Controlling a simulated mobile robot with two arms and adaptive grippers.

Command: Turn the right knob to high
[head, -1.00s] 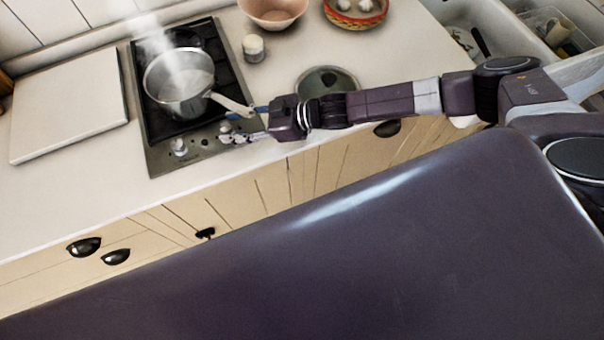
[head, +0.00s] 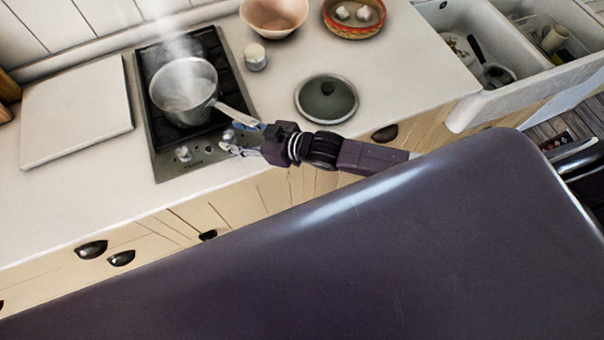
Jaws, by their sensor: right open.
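The hob (head: 168,166) is a black cooktop with a steel front strip, set in the counter. Its left knob (head: 183,154) is pale and in plain view on the strip. The right knob (head: 228,135) is at the right end of the strip, between or just beside my right gripper's fingertips and partly hidden by them. My right gripper (head: 232,139) is open, reaching in from the right at the hob's front right corner. I cannot tell whether its fingers touch the knob. My left gripper is not in view.
A steaming steel pot (head: 184,92) stands on the hob, its handle (head: 236,115) reaching over my right gripper. A lid (head: 327,99), a small jar (head: 255,57), a pink bowl (head: 274,15) and a basket (head: 354,17) sit on the counter. A white board (head: 76,115) lies left.

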